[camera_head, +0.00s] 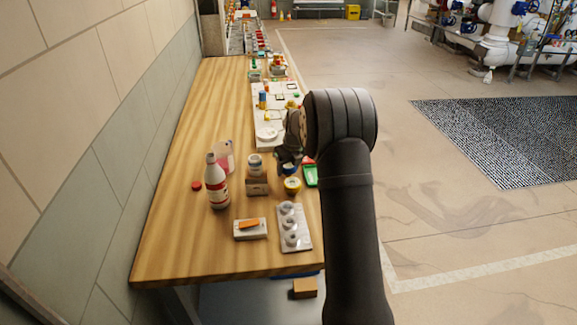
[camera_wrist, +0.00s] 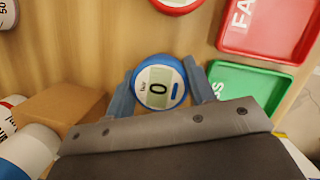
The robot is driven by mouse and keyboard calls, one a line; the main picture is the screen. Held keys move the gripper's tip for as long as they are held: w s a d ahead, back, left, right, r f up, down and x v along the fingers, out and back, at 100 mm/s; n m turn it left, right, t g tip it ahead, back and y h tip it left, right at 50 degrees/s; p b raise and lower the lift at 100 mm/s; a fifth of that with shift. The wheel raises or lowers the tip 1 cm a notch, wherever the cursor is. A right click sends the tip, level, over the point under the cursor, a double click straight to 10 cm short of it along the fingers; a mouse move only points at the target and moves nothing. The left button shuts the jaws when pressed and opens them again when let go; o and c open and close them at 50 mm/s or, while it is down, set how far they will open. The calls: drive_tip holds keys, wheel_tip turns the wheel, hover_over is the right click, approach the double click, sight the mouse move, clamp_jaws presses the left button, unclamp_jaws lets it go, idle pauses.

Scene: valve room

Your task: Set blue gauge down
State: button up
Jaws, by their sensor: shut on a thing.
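The blue gauge (camera_wrist: 160,84) has a round blue rim and a pale display reading 0. It sits between the two fingers of my gripper (camera_wrist: 161,88) in the wrist view, face towards the camera. My gripper is shut on it. In the head view my gripper (camera_head: 288,158) is low over the right side of the bench, and a bit of the blue gauge (camera_head: 289,169) shows under it. I cannot tell whether the gauge touches the wood. A green tray marked with partly hidden letters (camera_wrist: 245,84) and a red tray marked FA (camera_wrist: 262,42) lie to its right.
A cardboard box (camera_wrist: 62,100) stands left of the gauge. A red-rimmed round thing (camera_wrist: 178,5) lies beyond it. Bare wood surrounds the gauge's far side.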

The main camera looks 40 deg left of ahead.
drive_tip(key=shift+f, duration=0.15)
drive_tip(key=o, duration=1.1)
drive_tip(key=v, duration=1.6)
drive_tip(key=shift+w+d+r, duration=0.25)
drive_tip(key=shift+d+r, duration=0.2)
drive_tip(key=shift+r, duration=0.2)
drive_tip(key=shift+c, duration=1.2)
